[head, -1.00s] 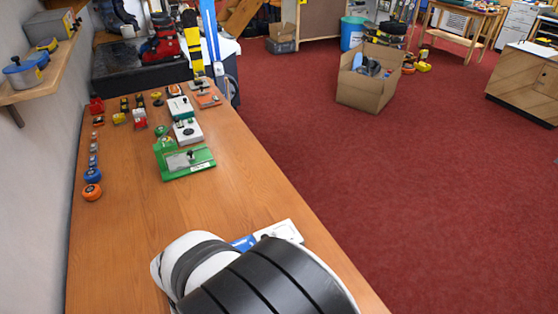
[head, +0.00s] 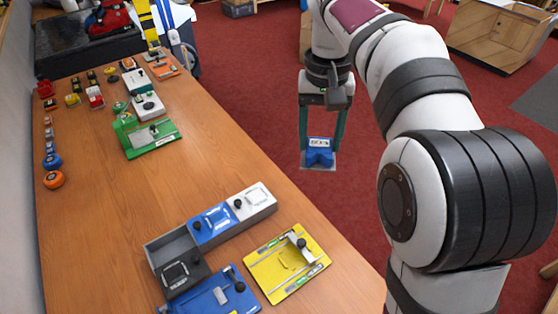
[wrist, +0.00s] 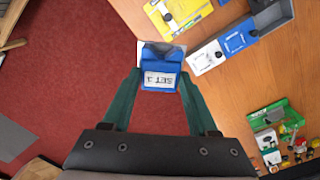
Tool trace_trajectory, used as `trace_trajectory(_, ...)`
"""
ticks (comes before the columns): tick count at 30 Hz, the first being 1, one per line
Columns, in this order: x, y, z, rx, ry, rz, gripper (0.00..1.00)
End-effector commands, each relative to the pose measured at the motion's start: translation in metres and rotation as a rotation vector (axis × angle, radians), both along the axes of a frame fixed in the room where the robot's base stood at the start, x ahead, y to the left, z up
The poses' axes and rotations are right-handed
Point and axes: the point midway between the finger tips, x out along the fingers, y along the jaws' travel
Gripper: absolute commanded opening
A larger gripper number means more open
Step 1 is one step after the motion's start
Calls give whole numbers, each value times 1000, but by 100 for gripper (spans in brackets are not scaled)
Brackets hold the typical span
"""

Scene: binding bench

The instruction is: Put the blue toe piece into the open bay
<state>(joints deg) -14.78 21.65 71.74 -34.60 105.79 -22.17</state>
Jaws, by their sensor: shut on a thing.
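My gripper (head: 320,141) has teal fingers and is shut on the blue toe piece (head: 319,156). It holds it in the air beyond the bench's right edge, over the red floor. In the wrist view the toe piece (wrist: 158,54) sits between the fingertips, its white label reading "SET 1"; a pale plate shows at its far end. A long grey tray (head: 158,247) lies on the bench, left of and nearer than my gripper. Its right end holds a white unit and its middle a blue one. The grey left end is the open bay, with a black knobbed piece at its near side.
A yellow plate (head: 286,264) and a blue plate (head: 213,296) lie beside the tray. A green fixture (head: 150,138) stands farther up the bench (head: 120,205), with small parts along the left. The bench middle is clear.

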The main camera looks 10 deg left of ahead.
Motion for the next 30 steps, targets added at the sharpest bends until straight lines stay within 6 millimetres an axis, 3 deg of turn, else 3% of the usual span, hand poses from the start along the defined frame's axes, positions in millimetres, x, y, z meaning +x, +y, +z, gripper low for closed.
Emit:
trace_trajectory(7,8,-30,29,8,-5,-104,11)
trace_trajectory(11,15,-29,36,13,-5,-123,11)
trace_trajectory(20,25,19,11,12,-1,-7,11)
trace_trajectory(26,25,72,-19,10,0,119,11)
trace_trajectory(30,16,122,-49,10,2,235,11)
